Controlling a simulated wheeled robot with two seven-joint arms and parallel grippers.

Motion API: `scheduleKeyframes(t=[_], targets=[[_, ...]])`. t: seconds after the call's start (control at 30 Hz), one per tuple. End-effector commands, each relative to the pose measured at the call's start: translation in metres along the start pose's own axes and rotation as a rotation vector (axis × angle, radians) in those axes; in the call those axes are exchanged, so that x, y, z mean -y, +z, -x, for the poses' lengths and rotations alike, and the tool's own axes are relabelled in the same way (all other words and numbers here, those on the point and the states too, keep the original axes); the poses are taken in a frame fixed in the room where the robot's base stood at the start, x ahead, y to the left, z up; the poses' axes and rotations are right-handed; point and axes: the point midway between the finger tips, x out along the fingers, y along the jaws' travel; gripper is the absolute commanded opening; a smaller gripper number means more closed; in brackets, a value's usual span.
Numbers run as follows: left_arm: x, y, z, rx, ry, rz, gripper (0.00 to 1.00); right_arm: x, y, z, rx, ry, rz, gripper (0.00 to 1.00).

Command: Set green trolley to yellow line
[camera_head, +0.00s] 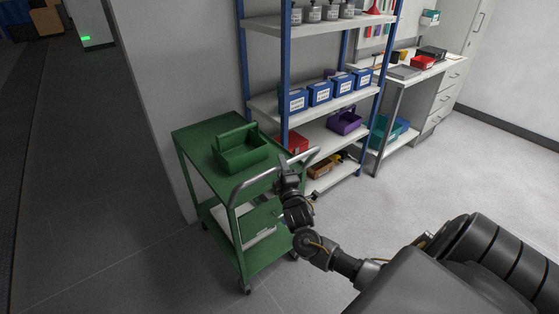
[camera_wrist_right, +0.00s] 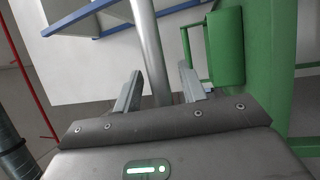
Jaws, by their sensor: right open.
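The green trolley (camera_head: 190,147) stands by the wall end, left of the shelf. It has a green top, a lower tray and casters, and a grey tubular handle (camera_head: 249,181) on its right side. A green tote (camera_head: 242,155) sits on its top. My left gripper is out of view. No yellow line shows.
A blue-framed shelf (camera_head: 262,103) with blue bins (camera_head: 319,94) and a purple tote (camera_head: 344,121) stands just right of the trolley. A workbench (camera_head: 405,75) is further right. Grey floor (camera_head: 450,165) is open at right, and dark floor (camera_head: 90,200) at left is clear.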

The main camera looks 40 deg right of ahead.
Motion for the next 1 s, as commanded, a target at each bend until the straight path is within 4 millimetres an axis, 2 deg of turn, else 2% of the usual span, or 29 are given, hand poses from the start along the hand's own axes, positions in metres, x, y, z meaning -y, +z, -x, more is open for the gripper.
scheduleKeyframes(t=[0.2,0.57,0.87,1.0], targets=[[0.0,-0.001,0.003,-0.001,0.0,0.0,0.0,0.0,0.0,-0.022,0.0,0.0,0.0,0.41],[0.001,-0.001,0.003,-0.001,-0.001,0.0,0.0,0.001,0.0,-0.026,-0.001,-0.001,0.0,0.4],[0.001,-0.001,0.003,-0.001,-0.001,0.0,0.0,0.001,0.0,-0.025,-0.001,-0.001,0.0,0.01],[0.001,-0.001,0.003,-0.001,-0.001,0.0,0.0,0.001,0.0,-0.025,-0.001,-0.001,0.0,0.0]])
